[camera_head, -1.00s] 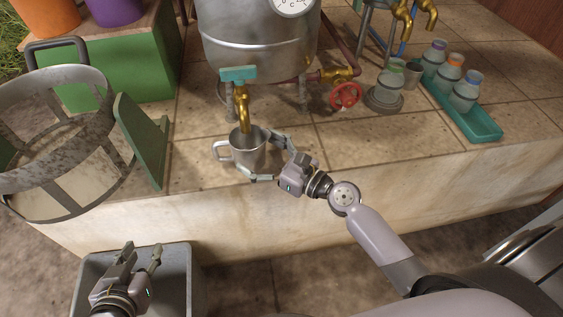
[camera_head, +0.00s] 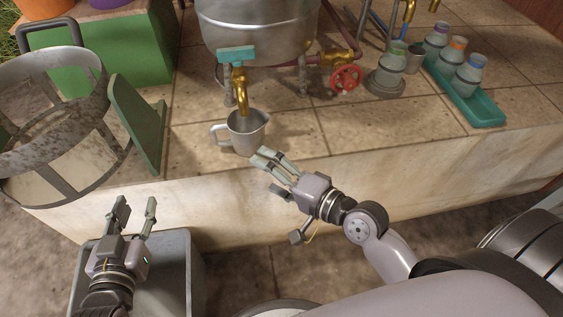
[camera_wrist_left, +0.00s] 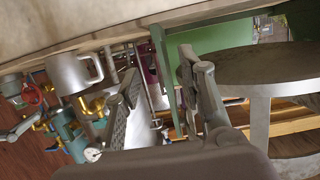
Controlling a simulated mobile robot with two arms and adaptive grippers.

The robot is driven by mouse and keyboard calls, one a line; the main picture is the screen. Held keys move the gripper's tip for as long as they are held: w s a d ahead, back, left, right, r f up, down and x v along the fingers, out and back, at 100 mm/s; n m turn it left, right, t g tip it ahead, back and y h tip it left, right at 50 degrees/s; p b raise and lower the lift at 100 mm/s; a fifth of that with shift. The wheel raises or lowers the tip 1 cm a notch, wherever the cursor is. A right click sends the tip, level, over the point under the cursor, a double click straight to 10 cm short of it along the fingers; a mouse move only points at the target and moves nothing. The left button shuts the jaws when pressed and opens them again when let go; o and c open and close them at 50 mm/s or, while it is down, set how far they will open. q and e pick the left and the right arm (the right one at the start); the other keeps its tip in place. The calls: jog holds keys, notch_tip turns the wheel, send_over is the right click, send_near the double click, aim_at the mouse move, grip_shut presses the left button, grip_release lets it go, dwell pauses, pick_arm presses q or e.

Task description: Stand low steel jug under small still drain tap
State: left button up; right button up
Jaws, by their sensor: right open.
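The low steel jug (camera_head: 245,132) stands upright on the tiled ledge, its handle to the left. It is right below the brass drain tap (camera_head: 241,97) with the teal lever, on the small still (camera_head: 258,32). The spout's lower end is over the jug's mouth. My right gripper (camera_head: 268,172) is open and empty, apart from the jug, at its lower right by the ledge's front edge. My left gripper (camera_head: 134,207) is open and empty over a grey bin. The jug also shows in the left wrist view (camera_wrist_left: 68,74), where the left gripper's fingers (camera_wrist_left: 158,88) are apart.
A metal basket frame (camera_head: 50,125) and a green panel (camera_head: 138,124) stand left on the ledge. A red valve wheel (camera_head: 346,78) is right of the still. A teal tray (camera_head: 478,105) holds several jars. The grey bin (camera_head: 178,262) is below the ledge.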

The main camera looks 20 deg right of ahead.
jog(key=n+h, duration=0.1)
jog(key=n, duration=0.3)
jog(key=d+r+n+h, duration=0.1)
jog(key=n+h, duration=0.1)
jog(key=n, duration=0.2)
jog(key=d+r+n+t+h, duration=0.1)
jog(key=n+h, duration=0.1)
jog(key=n, duration=0.3)
jog(key=shift+s+d+r, duration=0.2)
jog(key=shift+d, duration=0.05)
